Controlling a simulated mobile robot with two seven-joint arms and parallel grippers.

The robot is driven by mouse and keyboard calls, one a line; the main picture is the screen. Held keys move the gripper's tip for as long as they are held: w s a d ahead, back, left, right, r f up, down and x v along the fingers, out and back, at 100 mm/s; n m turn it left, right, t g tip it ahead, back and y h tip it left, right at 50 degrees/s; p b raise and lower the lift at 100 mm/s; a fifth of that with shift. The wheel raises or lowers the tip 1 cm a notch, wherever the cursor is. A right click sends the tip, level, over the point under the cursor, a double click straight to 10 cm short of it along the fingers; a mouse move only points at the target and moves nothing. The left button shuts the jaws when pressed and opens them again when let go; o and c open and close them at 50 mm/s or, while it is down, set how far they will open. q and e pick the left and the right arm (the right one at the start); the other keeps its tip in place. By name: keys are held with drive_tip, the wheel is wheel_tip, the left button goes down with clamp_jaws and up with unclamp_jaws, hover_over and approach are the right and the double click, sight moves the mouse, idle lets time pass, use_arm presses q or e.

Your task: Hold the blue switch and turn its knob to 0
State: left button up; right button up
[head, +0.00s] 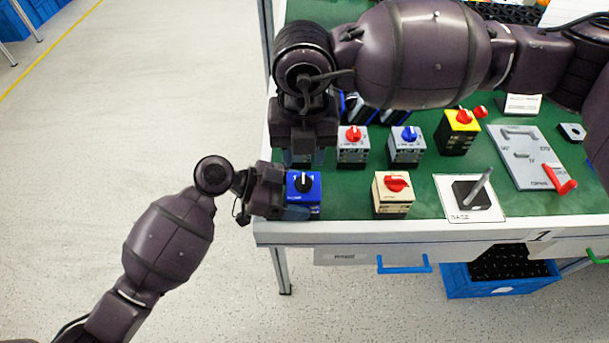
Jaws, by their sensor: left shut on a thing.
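The blue switch (311,181), a blue box with a black knob (304,182), stands upright near the table's front left corner. The knob's handle points roughly away from me; its markings are too small to read. My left gripper (292,212) comes in from the left and is shut on the switch's body, low at its front. My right gripper (304,158) points down just behind the blue switch, apart from the knob, its fingers spread with nothing held between them. The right arm and gripper hide part of the table behind.
Two grey switches with a red knob (352,148) and a blue knob (407,148) stand behind. A cream switch (393,195) stands to the right, then a joystick (474,192) and a yellow switch (457,133). A grey panel (528,155) lies farther right.

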use_arm(q)
drive_tip(key=o, duration=1)
drive_tip(key=shift+o, duration=0.2)
drive_tip(key=v, duration=1.2)
